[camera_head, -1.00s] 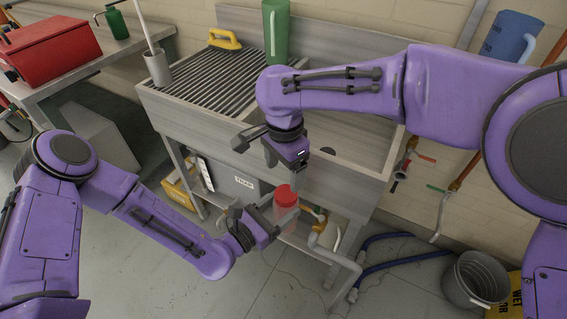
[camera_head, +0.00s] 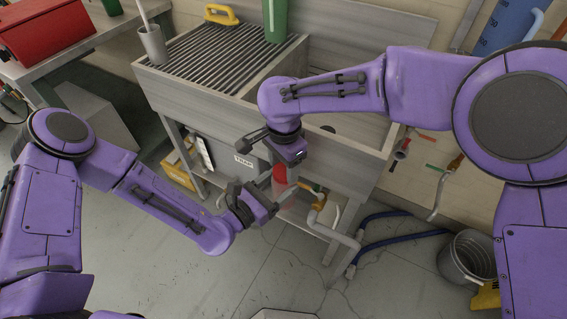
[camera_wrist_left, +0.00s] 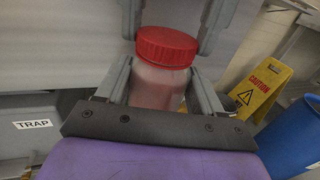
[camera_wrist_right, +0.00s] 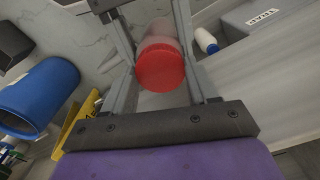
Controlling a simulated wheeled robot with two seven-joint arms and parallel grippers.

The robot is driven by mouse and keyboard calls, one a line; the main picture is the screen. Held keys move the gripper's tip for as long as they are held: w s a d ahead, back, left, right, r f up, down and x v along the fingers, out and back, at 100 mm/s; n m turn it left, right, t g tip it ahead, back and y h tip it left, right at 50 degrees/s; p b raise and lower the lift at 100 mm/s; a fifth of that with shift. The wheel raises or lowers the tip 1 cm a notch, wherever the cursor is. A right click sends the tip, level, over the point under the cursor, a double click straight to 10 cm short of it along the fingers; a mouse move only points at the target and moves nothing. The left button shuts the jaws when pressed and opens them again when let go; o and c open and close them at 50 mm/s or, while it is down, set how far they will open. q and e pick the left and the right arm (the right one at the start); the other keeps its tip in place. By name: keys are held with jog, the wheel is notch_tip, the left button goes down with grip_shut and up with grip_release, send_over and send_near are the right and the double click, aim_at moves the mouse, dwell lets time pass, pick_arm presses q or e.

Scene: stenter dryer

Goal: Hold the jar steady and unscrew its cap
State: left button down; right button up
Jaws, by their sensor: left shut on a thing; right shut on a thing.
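The jar is a pale pinkish cylinder with a ribbed red cap (camera_wrist_left: 167,46). My left gripper (camera_head: 264,193) is shut around the jar body (camera_wrist_left: 158,86), one finger on each side, and the jar stands roughly upright. My right gripper (camera_head: 277,166) comes from above, its fingers shut on the cap. In the right wrist view the cap (camera_wrist_right: 160,72) faces me between the fingers, with a little of the jar body (camera_wrist_right: 158,32) behind it. In the head view only a strip of red (camera_head: 279,178) shows; the grippers hide most of the jar.
The grey sink unit (camera_head: 225,120) stands just behind the grippers, with a white pipe (camera_head: 335,235) below. A metal bucket (camera_head: 468,262) stands on the right. A yellow caution sign (camera_wrist_left: 262,85) and blue barrel (camera_wrist_left: 298,130) are farther off. The floor in front is clear.

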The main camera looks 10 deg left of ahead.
jog(key=n, duration=0.4)
jog(key=shift+w+a+r+n, duration=0.1)
jog(key=shift+a+r+n, duration=0.1)
jog(key=shift+n, duration=0.2)
jog(key=n, duration=0.9)
jog(key=shift+d+n, duration=0.1)
jog(key=shift+n, duration=0.3)
jog(key=n, duration=1.3)
jog(key=shift+d+r, duration=0.1)
jog(key=shift+d, duration=0.05)
jog(key=n, duration=1.3)
jog(key=shift+w, duration=0.15)
jog(key=n, duration=0.7)
jog(key=shift+w, duration=0.1)
jog(key=n, duration=0.5)
jog(key=shift+r, duration=0.1)
